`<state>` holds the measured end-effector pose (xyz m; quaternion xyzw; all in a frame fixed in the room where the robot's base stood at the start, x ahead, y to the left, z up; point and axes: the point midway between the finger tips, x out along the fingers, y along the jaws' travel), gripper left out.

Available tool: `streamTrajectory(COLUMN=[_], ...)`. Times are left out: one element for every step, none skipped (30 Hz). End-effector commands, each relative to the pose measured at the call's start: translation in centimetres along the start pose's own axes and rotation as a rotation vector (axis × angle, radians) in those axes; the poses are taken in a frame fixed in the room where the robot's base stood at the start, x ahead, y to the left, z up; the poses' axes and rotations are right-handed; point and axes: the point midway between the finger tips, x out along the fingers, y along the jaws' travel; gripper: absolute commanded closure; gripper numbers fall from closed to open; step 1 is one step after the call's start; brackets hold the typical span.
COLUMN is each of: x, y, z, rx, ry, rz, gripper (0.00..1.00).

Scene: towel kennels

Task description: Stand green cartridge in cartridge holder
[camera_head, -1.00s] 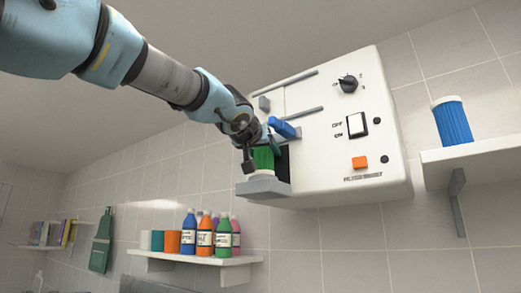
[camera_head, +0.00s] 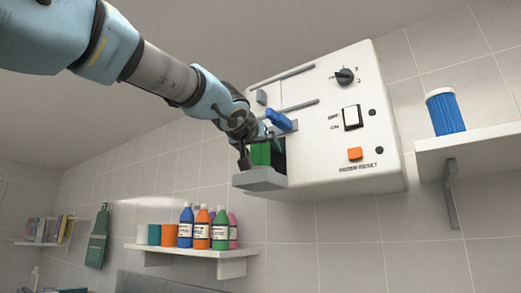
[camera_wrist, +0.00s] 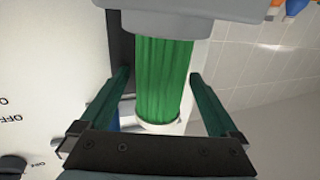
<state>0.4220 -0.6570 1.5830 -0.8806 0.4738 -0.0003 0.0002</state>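The green cartridge (camera_head: 261,154) is a ribbed cylinder standing in the grey cartridge holder (camera_head: 262,181) at the lower left of the white machine. In the wrist view the cartridge (camera_wrist: 163,80) runs from the holder (camera_wrist: 185,14) at the top to its pale end cap below; the picture is upside down there. My gripper (camera_head: 258,150) is around the cartridge. In the wrist view its two fingers (camera_wrist: 160,76) stand on either side, with a visible gap on each side, so it looks open. The cartridge's seated end is hidden by the holder.
The white machine (camera_head: 330,140) has a blue lever (camera_head: 279,120) close beside my gripper, a knob, a switch and an orange button. A blue cartridge (camera_head: 445,112) stands on the right shelf (camera_head: 475,143). Bottles (camera_head: 203,228) and cups stand on the lower shelf (camera_head: 190,250).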

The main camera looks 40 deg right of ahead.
Motion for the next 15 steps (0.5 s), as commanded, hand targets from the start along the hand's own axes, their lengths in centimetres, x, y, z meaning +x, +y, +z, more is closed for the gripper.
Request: streamTrajectory(x=[0.0,0.0,0.0,0.0,0.0,0.0,0.0,-0.1,-0.2,-0.4,-0.7,-1.1,-1.6,-2.1,-2.9], y=[0.0,0.0,0.0,0.0,0.0,0.0,0.0,0.0,0.0,0.0,0.0,0.0,0.0,0.0,0.0], z=[0.0,0.0,0.0,0.0,0.0,0.1,0.1,0.1,0.1,0.1,0.1,0.2,0.2,0.2,0.3], rx=[0.000,0.000,0.000,0.000,0.000,0.000,0.000,0.000,0.000,-0.001,0.000,0.000,0.001,0.000,-0.001], ry=[0.000,0.000,0.000,0.000,0.000,-0.001,-0.001,-0.001,0.000,0.000,0.000,0.001,0.002,0.002,0.003], rz=[0.000,0.000,0.000,0.000,0.000,0.000,0.000,0.000,0.000,0.000,0.000,0.000,0.001,0.001,0.001], gripper=[0.00,0.00,0.00,0.00,0.00,0.00,0.00,0.00,0.00,0.00,0.00,0.00,0.00,0.00,0.00])
